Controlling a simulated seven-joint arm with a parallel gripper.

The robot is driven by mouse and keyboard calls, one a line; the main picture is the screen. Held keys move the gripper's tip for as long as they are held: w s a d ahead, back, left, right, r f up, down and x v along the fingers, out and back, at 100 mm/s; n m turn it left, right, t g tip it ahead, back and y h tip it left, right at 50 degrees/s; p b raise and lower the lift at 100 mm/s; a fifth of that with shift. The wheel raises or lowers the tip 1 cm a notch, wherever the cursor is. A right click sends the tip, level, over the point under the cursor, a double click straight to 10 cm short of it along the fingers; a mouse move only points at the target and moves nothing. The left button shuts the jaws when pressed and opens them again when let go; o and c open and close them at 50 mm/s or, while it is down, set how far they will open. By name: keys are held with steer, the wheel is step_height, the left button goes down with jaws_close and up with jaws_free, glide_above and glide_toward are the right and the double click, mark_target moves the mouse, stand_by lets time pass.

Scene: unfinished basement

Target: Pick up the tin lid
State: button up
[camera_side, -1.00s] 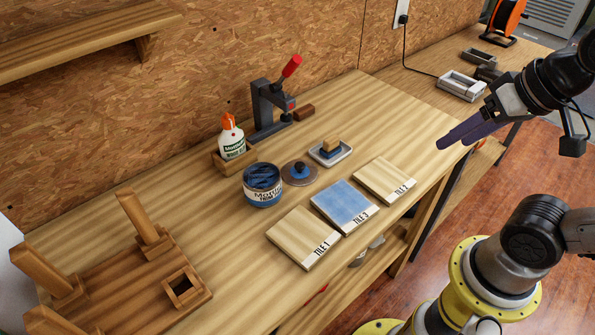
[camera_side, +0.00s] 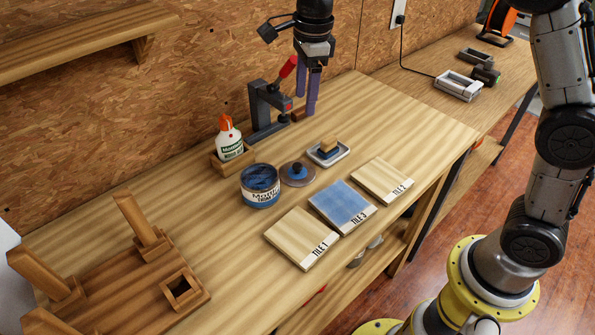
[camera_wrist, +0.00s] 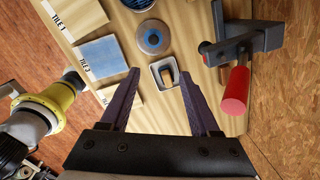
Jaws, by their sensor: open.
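The tin lid (camera_side: 292,177) is a round, flat grey-brown disc with a blue knob, lying on the bench. It sits just right of the open tin (camera_side: 261,193) of blue contents in the side view. In the wrist view the lid (camera_wrist: 153,36) lies at the top middle, beyond my fingertips, with the tin (camera_wrist: 138,3) cut off at the top edge. My gripper (camera_side: 309,113) points down above the back of the bench, near the red-handled clamp. It is open and empty. In the wrist view its purple fingers (camera_wrist: 160,78) are spread apart, short of the lid.
A white dish with a sponge (camera_side: 328,154) stands close to the lid's right. The toggle clamp (camera_side: 264,108) rises tall near my gripper.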

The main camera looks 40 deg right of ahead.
steer(key=g, duration=0.1)
glide_above(298, 165)
step_height(298, 165, down, 12)
steer(key=shift+w+d+f, duration=0.1)
steer(key=shift+d, duration=0.05)
steer(key=shift+a+f, duration=0.2)
steer(key=shift+f, duration=2.75)
jaws_close()
